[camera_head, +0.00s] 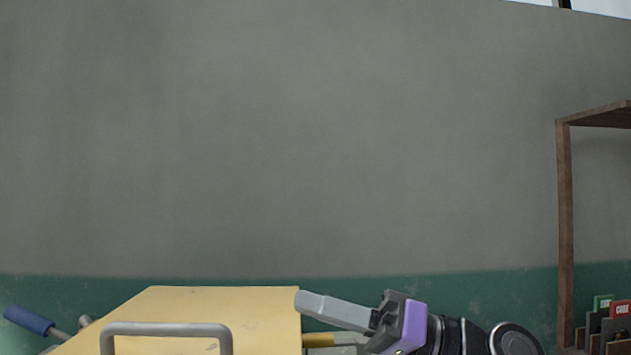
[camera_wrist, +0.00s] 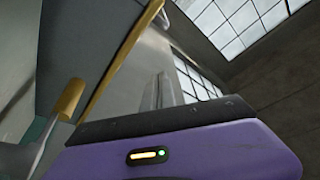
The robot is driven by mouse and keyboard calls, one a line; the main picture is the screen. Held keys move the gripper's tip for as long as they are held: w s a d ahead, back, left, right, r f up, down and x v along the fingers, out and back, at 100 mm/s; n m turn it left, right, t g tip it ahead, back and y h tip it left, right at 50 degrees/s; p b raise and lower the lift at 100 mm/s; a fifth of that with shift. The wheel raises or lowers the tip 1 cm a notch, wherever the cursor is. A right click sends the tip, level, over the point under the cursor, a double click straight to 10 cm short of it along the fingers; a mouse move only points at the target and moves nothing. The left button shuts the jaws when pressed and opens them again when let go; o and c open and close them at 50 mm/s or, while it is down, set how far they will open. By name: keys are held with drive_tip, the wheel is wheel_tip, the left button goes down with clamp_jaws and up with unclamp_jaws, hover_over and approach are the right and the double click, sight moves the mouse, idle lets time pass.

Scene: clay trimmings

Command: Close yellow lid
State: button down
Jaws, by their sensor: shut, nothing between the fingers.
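The yellow lid (camera_head: 190,308) is at the bottom of the head view, a flat panel with a grey bar handle (camera_head: 165,329) near the lower edge. Its lower part is cut off by the frame. In the wrist view, a yellow edge (camera_wrist: 125,52) beside a dark grey panel at upper left looks like the lid's rim. My gripper (camera_head: 299,302) comes in from the right, fingers pointing left. It is shut and empty, its tips at the lid's upper right corner. I cannot tell whether they touch the lid. The wrist view shows my grey fingers (camera_wrist: 160,88) close to the yellow edge.
A yellow-handled tool (camera_head: 318,340) is below my fingers; a yellow handle (camera_wrist: 70,98) also shows in the wrist view. A blue-handled tool (camera_head: 29,320) is left of the lid. A wooden shelf (camera_head: 565,235) with books stands at right. Free room lies above the lid.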

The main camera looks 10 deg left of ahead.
drive_tip(key=shift+s+d+f+b, duration=0.1)
drive_tip(key=shift+f+b, duration=0.05)
drive_tip(key=shift+f, duration=0.3)
drive_tip(key=shift+s+f+b, duration=0.1)
drive_tip(key=shift+f+b, duration=0.05)
drive_tip(key=shift+f, duration=0.3)
